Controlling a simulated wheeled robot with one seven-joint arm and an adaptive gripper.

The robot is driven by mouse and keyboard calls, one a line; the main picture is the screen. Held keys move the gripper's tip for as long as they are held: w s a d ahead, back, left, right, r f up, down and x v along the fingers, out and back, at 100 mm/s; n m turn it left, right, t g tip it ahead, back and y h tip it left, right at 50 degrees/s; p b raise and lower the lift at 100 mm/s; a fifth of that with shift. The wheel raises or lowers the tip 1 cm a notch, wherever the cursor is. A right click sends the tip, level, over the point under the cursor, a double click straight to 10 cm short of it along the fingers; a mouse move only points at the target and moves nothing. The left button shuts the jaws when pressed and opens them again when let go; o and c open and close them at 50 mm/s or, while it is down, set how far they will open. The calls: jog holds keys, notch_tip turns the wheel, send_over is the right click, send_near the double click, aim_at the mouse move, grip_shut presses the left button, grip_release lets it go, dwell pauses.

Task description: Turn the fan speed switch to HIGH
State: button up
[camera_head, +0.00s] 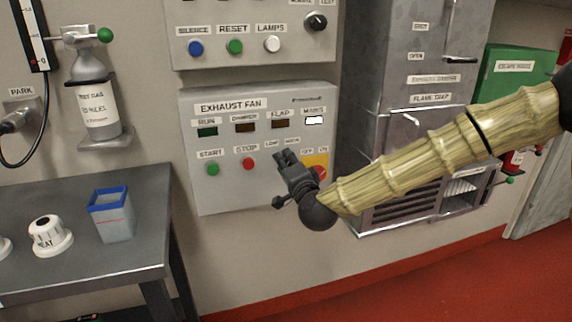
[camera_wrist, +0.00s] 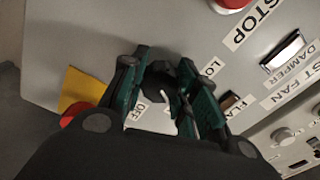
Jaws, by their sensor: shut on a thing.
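The fan speed switch (camera_wrist: 164,93) is a black knob with a white mark on the grey exhaust fan panel (camera_head: 228,190). In the wrist view it sits between the two dark green fingers of my gripper (camera_wrist: 163,72). The gripper is shut on it. In the head view my gripper (camera_head: 284,156) is at the panel just below the LOW and HIGH labels and hides the knob. A partly covered LOW label (camera_wrist: 213,66) shows beside the right finger in the wrist view. The HIGH label cannot be read there, and I cannot tell which setting the knob points to.
A red switch (camera_head: 319,171) on a yellow plate (camera_head: 317,160), labelled OFF and ON, is close on the right. The red STOP button (camera_head: 249,163) and green START button (camera_head: 213,169) are to the left. A table (camera_head: 125,247) stands at lower left.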

jog(key=o, duration=1)
jog(key=shift+o, duration=0.2)
jog(key=v, duration=1.2)
